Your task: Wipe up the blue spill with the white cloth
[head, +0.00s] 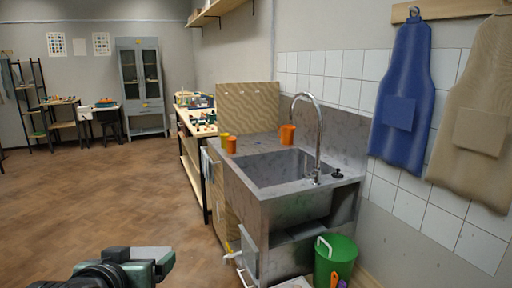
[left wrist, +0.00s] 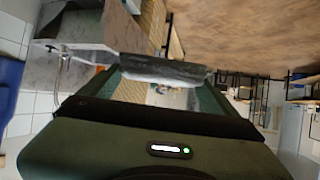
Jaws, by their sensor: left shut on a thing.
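My left gripper (head: 150,262) is low in the head view, over the wooden floor and left of the sink unit. In the left wrist view (left wrist: 165,90) its jaws are shut on a flat, pale thing with a dark grey shaded side. This looks like the white cloth (left wrist: 160,75), though shade and the jaws hide much of it. It hangs in the air, apart from any surface. My right gripper is not in view.
A grey sink unit (head: 262,203) with a tall tap (head: 319,120) stands ahead. Orange cups (head: 287,134) are on its top. A green bucket (head: 336,262) is on the floor at right. A long workbench (head: 190,150) runs behind. The floor (head: 100,190) at left is clear.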

